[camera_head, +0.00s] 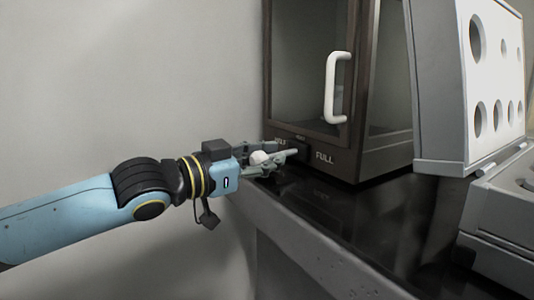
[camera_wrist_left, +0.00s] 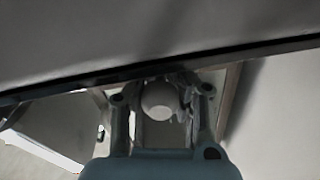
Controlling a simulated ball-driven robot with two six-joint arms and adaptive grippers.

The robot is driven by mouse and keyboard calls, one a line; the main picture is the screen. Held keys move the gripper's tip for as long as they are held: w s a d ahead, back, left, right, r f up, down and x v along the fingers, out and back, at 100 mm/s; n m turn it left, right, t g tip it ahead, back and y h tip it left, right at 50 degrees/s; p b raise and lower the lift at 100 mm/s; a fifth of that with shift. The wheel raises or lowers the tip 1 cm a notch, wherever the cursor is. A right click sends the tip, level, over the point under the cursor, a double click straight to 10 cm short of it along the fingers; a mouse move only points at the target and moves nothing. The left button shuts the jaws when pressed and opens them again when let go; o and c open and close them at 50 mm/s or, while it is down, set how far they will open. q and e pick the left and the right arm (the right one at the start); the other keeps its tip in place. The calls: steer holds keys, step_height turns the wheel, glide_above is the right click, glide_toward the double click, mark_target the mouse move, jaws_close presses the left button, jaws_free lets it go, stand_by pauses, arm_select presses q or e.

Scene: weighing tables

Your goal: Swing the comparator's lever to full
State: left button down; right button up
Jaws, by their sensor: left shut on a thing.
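The comparator (camera_head: 370,150) is a dark-framed glass cabinet with a white door handle (camera_head: 331,88). On its lower front are a partly covered label at the left and the word FULL at the right. My left gripper (camera_head: 283,155) is at this front, shut on the lever. The lever's pale round knob (camera_head: 259,157) shows between the fingers; the knob also shows in the left wrist view (camera_wrist_left: 160,101). The fingers cover most of the lever, so its exact angle is hard to tell. My right gripper is out of view.
The comparator stands on a glossy dark tabletop (camera_head: 345,215) with a grey front edge. Open space lies left of the table, before a plain wall.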

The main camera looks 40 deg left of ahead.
mark_target(280, 180)
arm_select(q)
steer(key=n+y, duration=0.1)
steer(key=d+n+y+p, duration=0.1)
steer(key=y+p, duration=0.1)
steer(key=shift+s+d+r+n+t+y, duration=0.15)
steer(key=shift+d+n+t+y, duration=0.15)
steer(key=shift+n+t, duration=0.1)
steer(key=shift+d+n+y+p, duration=0.35)
steer(key=shift+n+y, duration=0.15)
steer(key=shift+y, duration=0.35)
steer(key=shift+d+n+y+p, duration=0.35)
steer(key=shift+n+y, duration=0.15)
steer(key=shift+y, duration=0.35)
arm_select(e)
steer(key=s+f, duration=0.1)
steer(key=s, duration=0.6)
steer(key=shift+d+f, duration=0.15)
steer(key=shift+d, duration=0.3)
arm_select(q)
steer(key=shift+f, duration=0.2)
steer(key=c, duration=1)
jaws_free()
steer(key=shift+s, duration=0.25)
steer(key=s, duration=0.7)
steer(key=s+d, duration=0.1)
steer(key=s, duration=0.3)
steer(key=shift+s+d, duration=0.1)
steer(key=shift+s, duration=0.1)
